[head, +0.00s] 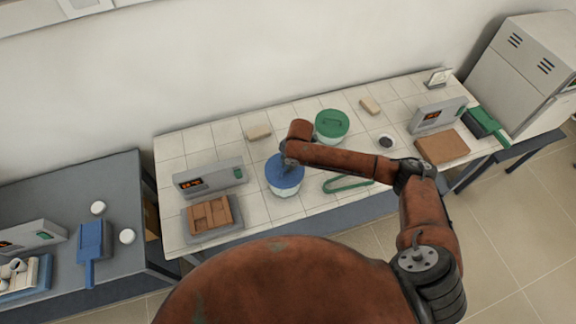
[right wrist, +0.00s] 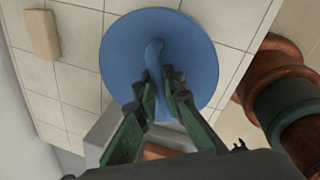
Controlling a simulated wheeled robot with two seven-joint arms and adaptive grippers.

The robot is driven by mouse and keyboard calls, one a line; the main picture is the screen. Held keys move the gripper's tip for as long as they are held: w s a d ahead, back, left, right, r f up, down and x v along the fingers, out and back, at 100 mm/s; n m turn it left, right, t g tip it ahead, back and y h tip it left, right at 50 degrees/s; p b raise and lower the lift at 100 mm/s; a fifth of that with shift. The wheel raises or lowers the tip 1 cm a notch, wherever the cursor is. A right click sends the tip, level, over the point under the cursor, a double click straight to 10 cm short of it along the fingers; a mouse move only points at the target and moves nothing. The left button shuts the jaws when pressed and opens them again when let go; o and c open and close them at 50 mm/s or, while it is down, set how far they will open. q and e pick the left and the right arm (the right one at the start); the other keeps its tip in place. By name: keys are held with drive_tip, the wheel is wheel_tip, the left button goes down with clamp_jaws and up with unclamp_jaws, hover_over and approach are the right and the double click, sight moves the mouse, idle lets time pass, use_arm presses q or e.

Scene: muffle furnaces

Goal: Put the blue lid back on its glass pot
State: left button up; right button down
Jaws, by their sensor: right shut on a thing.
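The blue lid (head: 283,177) is over its glass pot (head: 289,193) on the white tiled table; I cannot tell whether it rests on the rim or hangs just above. My right gripper (head: 287,161) is above the lid. In the right wrist view the right gripper (right wrist: 160,80) is shut on the upright handle of the blue lid (right wrist: 125,50). There the lid hides the pot. My left gripper is out of view.
A pot with a green lid (head: 332,122) stands behind and right of the blue one. A green loop-shaped thing (head: 347,184) lies to the right. A grey control unit (head: 210,178) and a brick-topped tray (head: 212,215) stand to the left.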

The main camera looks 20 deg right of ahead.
drive_tip(key=shift+f+b, duration=0.55)
drive_tip(key=shift+f, duration=0.8)
idle(0.5)
drive_tip(key=c, duration=2)
unclamp_jaws()
drive_tip(key=shift+o, duration=0.2)
